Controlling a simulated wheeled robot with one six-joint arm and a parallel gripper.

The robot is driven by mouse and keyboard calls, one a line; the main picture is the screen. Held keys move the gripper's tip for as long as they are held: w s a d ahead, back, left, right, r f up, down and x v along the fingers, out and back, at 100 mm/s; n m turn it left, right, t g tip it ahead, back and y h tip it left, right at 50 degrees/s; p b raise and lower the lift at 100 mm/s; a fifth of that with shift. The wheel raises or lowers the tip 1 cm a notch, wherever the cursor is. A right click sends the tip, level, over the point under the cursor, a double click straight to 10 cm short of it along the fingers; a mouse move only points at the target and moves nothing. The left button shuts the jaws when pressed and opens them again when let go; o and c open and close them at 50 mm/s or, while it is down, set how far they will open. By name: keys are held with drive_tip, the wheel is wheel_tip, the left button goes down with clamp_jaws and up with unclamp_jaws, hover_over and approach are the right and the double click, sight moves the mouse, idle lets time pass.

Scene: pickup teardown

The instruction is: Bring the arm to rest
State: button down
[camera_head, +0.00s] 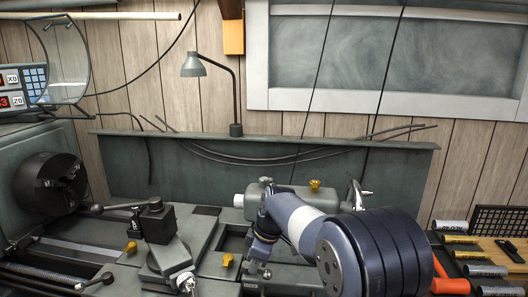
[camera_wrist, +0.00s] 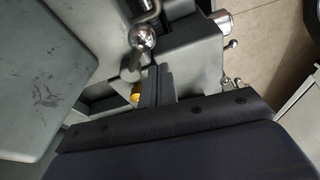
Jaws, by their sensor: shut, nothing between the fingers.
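My arm (camera_head: 370,255) shows in the head view at the lower middle right, reaching over the right part of a grey lathe. Its large dark blue joint hides part of the machine, and my gripper cannot be made out there. In the wrist view my gripper (camera_wrist: 160,72) is shut, its two dark fingers together with nothing between them. A shiny ball-ended lever (camera_wrist: 142,38) appears just beyond the fingertips. Whether they touch it cannot be told.
The lathe has a dark chuck (camera_head: 50,183) at left, a tool post (camera_head: 155,222) and a tailstock (camera_head: 260,203). A lamp (camera_head: 236,100) stands behind on the backsplash. Tools lie on a wooden surface (camera_head: 508,245) at right. Bare floor (camera_wrist: 265,70) shows in the wrist view.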

drive_tip(key=a+m, duration=0.1)
drive_tip(key=a+f+m+t+p, duration=0.1)
drive_tip(key=a+m, duration=0.1)
drive_tip(key=s+a+m+p, duration=0.1)
drive_tip(key=m, duration=0.1)
drive_tip(key=shift+a+f+t, duration=0.25)
drive_tip(key=shift+f+t, duration=0.05)
drive_tip(key=shift+f, duration=0.1)
drive_tip(key=shift+w+a+f+m+t+h+p, duration=0.1)
drive_tip(key=shift+w+a+m+t+h+p, duration=0.15)
drive_tip(key=shift+a+m+p, duration=0.5)
drive_tip(key=shift+w+a+m+t+h+p, duration=0.15)
drive_tip(key=shift+w+a+m+h+p, duration=0.2)
drive_tip(key=shift+m, duration=0.7)
drive_tip(key=shift+s+d, duration=0.1)
